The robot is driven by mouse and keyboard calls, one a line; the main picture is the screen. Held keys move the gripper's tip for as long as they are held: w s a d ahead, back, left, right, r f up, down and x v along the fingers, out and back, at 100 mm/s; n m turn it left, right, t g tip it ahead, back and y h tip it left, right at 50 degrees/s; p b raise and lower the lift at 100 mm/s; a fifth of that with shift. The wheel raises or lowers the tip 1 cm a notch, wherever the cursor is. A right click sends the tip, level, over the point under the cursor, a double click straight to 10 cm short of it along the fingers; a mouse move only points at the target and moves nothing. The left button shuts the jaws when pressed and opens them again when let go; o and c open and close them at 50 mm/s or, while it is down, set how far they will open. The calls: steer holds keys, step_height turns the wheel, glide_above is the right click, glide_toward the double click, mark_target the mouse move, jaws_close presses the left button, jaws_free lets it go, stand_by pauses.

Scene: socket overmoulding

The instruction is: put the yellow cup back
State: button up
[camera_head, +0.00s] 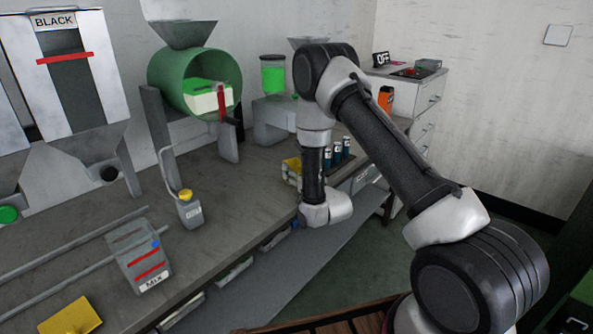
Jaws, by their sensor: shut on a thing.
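A small yellow thing (291,168) shows at the far part of the bench, just left of my forearm. It is partly covered by my arm, so I cannot tell if it is the yellow cup. My arm comes down in front of it, with the wrist over the bench's front edge. My gripper itself is hidden behind the wrist, so neither its fingers nor anything in them shows. A grey container with a yellow top (187,196) stands mid-bench. A flat yellow piece (72,318) lies at the bottom left.
Several dark blue bottles (337,152) stand right of my forearm. A grey box marked Mix (139,258) sits at the front left, beside rails. A green drum machine (194,80) and a hopper marked BLACK (66,70) stand behind. The bench (235,205) is clear mid-right.

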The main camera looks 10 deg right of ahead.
steer(key=o, duration=1)
steer(key=shift+f, duration=0.1)
steer(key=shift+r, duration=0.2)
steer(key=v, duration=1.2)
steer(key=w+d+r+g+h, duration=0.2)
steer(key=w+d+r+g, duration=0.15)
steer(key=r, duration=0.55)
steer(key=s+d+r+m+g+h, duration=0.1)
steer(key=s+d+r+g, duration=0.2)
steer(key=s+r, duration=0.35)
steer(key=s+d+r+g, duration=0.2)
steer(key=s+r, duration=0.1)
steer(key=s, duration=0.6)
steer(key=s+d+r+m+g+h, duration=0.1)
steer(key=s+r, duration=0.3)
steer(key=s, duration=0.6)
steer(key=s+d+r+g, duration=0.3)
steer(key=s, duration=0.7)
steer(key=shift+s+r+m+g, duration=0.15)
steer(key=shift+r+m+g, duration=0.2)
steer(key=shift+m, duration=0.05)
